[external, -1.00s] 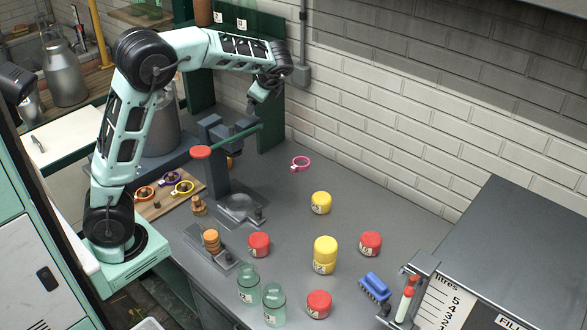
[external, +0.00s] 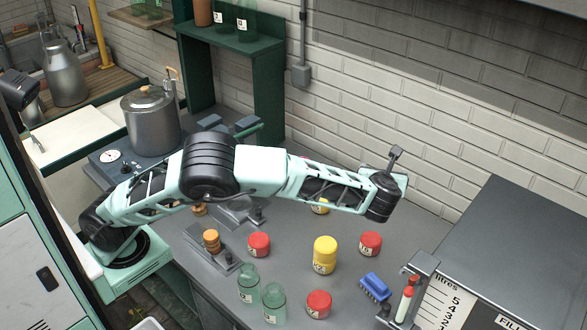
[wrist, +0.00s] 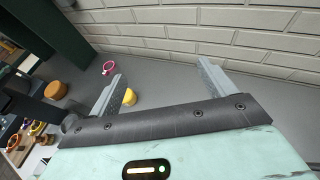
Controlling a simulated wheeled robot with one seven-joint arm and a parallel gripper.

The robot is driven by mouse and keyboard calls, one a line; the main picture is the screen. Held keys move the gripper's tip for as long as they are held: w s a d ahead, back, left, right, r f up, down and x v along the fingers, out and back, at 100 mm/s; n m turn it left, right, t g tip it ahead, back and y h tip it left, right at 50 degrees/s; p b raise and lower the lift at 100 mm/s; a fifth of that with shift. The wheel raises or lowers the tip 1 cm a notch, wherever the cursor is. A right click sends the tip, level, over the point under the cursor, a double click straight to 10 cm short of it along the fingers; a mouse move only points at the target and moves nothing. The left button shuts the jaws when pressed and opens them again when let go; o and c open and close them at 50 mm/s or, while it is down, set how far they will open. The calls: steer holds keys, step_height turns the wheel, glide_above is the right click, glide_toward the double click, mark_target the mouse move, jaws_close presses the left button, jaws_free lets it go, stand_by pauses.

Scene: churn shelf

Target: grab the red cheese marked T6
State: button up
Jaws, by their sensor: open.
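Three red cheeses are on the grey counter in the external view: one at the left (external: 259,244), one at the right (external: 370,243) and one nearer the front (external: 319,304). Their labels are too small to read, so I cannot tell which is T6. My gripper (external: 397,155) is up at the wall side, above and behind the right red cheese. In the wrist view its two fingers (wrist: 160,85) are spread and nothing is between them. No red cheese shows in the wrist view.
Stacked yellow cheeses (external: 325,255) stand between the red ones; another yellow cheese (external: 320,207) is partly behind my arm. A pink ring (wrist: 108,67) lies near the wall.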

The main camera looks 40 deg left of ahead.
glide_above(371, 240)
steer(key=f, duration=1.7)
steer(key=shift+s+d+f, duration=0.15)
steer(key=shift+s+f, duration=0.05)
step_height(371, 240, down, 4)
steer(key=shift+f+p, duration=0.15)
steer(key=shift+p, duration=0.4)
steer(key=f, duration=0.1)
steer(key=f+p, duration=0.1)
steer(key=f, duration=0.1)
steer(key=shift+w+f, duration=0.2)
steer(key=shift+f, duration=0.05)
steer(key=shift+x, duration=1.3)
steer(key=c, duration=1.2)
